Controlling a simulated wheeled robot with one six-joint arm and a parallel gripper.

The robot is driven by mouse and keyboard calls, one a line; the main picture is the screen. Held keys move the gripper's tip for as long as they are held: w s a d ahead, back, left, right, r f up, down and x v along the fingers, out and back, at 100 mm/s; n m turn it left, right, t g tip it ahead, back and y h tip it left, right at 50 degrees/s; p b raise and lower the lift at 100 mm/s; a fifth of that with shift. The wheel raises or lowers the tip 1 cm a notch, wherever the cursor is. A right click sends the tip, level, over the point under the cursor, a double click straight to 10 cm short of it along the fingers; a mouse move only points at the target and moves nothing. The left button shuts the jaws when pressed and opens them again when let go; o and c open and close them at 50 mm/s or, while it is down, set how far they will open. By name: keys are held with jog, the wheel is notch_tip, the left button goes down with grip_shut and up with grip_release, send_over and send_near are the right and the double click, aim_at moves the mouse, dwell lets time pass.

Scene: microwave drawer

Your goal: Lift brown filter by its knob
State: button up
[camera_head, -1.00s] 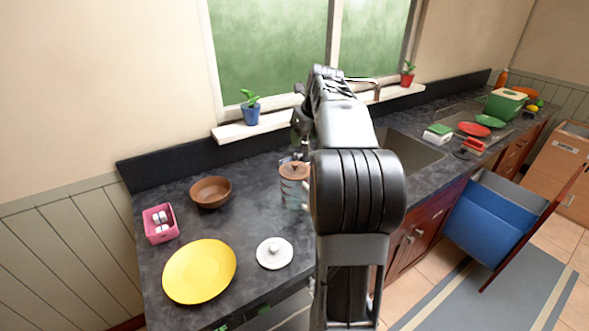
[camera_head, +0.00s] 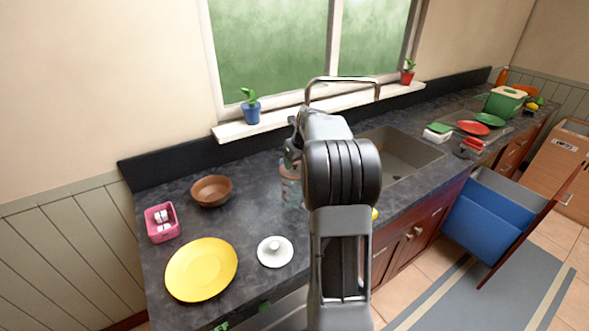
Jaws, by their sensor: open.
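A clear glass jar (camera_head: 290,188) stands on the dark counter, left of my arm, with a brownish part showing near its top. I take this brown part to be the filter; its top and knob are hidden behind my gripper and arm. My gripper (camera_head: 291,158) is low over the jar's top, mostly covered by my own arm. It is open, but I cannot tell whether its fingers stand around the knob or touch it.
A brown bowl (camera_head: 211,191), pink basket (camera_head: 162,222), yellow plate (camera_head: 202,269) and white knobbed lid (camera_head: 275,252) lie on the counter's left part. The sink (camera_head: 402,155) is right of my arm. A blue potted plant (camera_head: 250,107) stands on the windowsill.

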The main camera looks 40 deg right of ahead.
jog(key=shift+w+f, duration=0.25)
jog(key=shift+f, duration=0.35)
jog(key=shift+c, duration=0.2)
jog(key=c, duration=1)
jog(key=shift+o, duration=0.2)
jog(key=shift+r, duration=0.2)
